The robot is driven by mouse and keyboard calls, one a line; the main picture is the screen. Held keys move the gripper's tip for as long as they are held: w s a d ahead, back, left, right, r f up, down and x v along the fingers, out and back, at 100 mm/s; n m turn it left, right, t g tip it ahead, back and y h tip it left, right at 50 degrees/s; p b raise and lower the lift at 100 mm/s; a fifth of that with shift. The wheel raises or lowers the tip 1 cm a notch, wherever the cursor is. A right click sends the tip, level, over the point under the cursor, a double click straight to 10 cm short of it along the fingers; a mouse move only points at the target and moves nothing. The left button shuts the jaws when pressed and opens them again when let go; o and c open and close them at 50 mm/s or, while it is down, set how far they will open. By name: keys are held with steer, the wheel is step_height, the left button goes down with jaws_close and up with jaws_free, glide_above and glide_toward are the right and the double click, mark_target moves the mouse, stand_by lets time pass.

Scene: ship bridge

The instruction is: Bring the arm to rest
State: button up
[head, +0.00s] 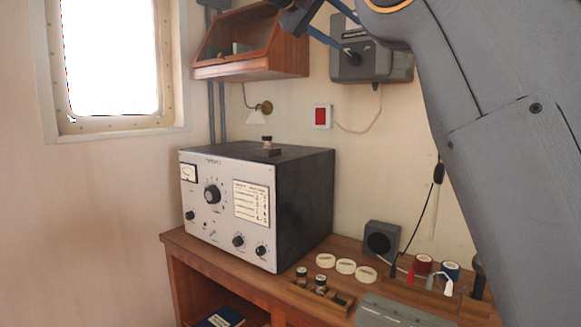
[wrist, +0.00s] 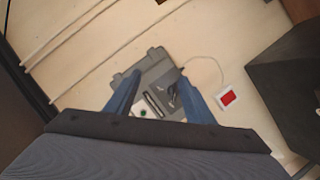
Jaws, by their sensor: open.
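My arm (head: 500,120) rises on the right side of the head view and bends over at the top. My gripper is at the top edge of the head view, partly cut off, with blue fingers (head: 322,36) in front of the upper wall. In the wrist view my gripper (wrist: 160,97) shows two blue fingers spread apart with nothing held between them. Beyond the fingers is a grey wall box (wrist: 158,85), which also shows in the head view (head: 386,68). Whether the fingers touch the box cannot be told.
A wooden wall shelf (head: 240,68) hangs left of my gripper. Below stands a radio set (head: 225,208) with a small dark-topped item (head: 267,143) on it. The wooden desk (head: 335,255) carries white discs (head: 345,266), jars (head: 302,274), and a speaker (head: 381,240). A red switch (head: 322,116) is on the wall.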

steer(key=s+d+f+n+g+y, duration=0.1)
steer(key=d+f+n+g+y, duration=0.15)
steer(key=f, duration=1.55)
steer(key=s+d+f+n+g+y, duration=0.15)
steer(key=f+y, duration=0.25)
steer(key=f, duration=1.4)
steer(key=s+d+f+m+g+y+b, duration=0.1)
steer(key=s+f+y, duration=0.1)
steer(key=s+f, duration=1.2)
steer(key=s+d+f+m+g+y, duration=0.2)
steer(key=s+f+y, duration=0.1)
steer(key=s+f, duration=1.2)
steer(key=shift+f+g+b, duration=0.3)
steer(key=shift+f+b, duration=0.1)
steer(key=shift+f, duration=0.2)
